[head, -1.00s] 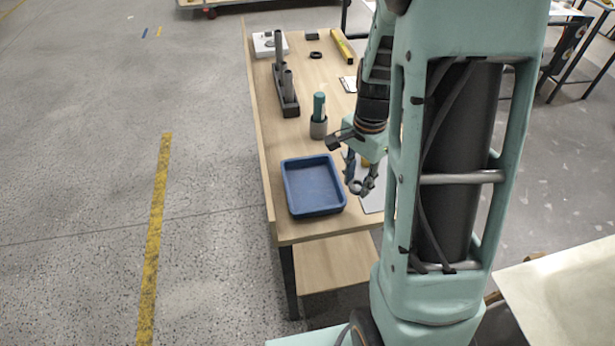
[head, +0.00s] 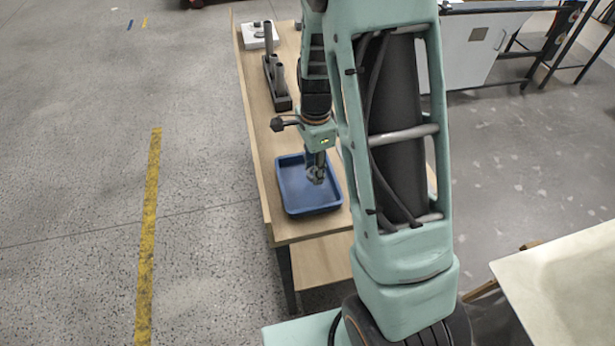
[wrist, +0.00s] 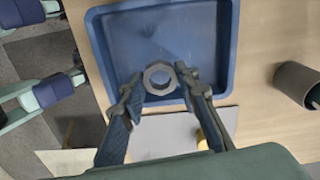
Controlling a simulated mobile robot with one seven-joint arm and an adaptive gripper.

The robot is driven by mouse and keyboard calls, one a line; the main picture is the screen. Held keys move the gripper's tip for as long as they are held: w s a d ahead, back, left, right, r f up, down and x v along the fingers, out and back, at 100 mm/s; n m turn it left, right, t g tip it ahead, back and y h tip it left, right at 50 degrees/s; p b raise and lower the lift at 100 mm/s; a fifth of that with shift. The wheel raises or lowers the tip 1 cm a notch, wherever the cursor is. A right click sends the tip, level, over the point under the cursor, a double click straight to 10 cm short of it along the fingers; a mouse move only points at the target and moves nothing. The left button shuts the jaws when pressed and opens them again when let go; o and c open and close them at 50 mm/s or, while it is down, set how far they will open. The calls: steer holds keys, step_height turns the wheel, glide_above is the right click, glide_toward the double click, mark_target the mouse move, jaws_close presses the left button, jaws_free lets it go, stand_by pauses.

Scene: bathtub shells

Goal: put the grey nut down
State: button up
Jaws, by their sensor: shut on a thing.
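The grey nut (wrist: 148,83) is a thick ring held between the fingertips of my gripper (wrist: 159,84) in the wrist view. The blue tray (wrist: 115,25) lies behind it on the table, open and with a flat floor. In the head view my gripper (head: 316,178) points down over the right part of the tray (head: 283,190). The nut there is small and largely hidden by the fingers. I cannot tell the exact gap between nut and tray floor. The rest of the tray floor looks empty.
The wooden table (head: 262,150) has a dark rack (head: 283,102) with upright tubes and a white box (head: 258,42) at its far end. In the wrist view a grey cup (wrist: 293,84) stands right of the tray. A pale sheet (wrist: 165,137) and a yellow item (wrist: 202,140) lie near the tray.

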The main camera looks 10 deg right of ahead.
mark_target(308, 186)
steer(key=shift+w+a+f, duration=0.25)
steer(key=shift+a+f, duration=0.15)
steer(key=shift+f, duration=0.15)
steer(key=shift+w+a+f, duration=0.25)
steer(key=shift+a+f, duration=0.15)
steer(key=shift+f, duration=1.6)
steer(key=shift+f, duration=0.1)
steer(key=shift+f, duration=0.15)
steer(key=o, duration=1.2)
steer(key=shift+o, duration=0.4)
step_height(308, 186, up, 12)
steer(key=shift+r, duration=0.25)
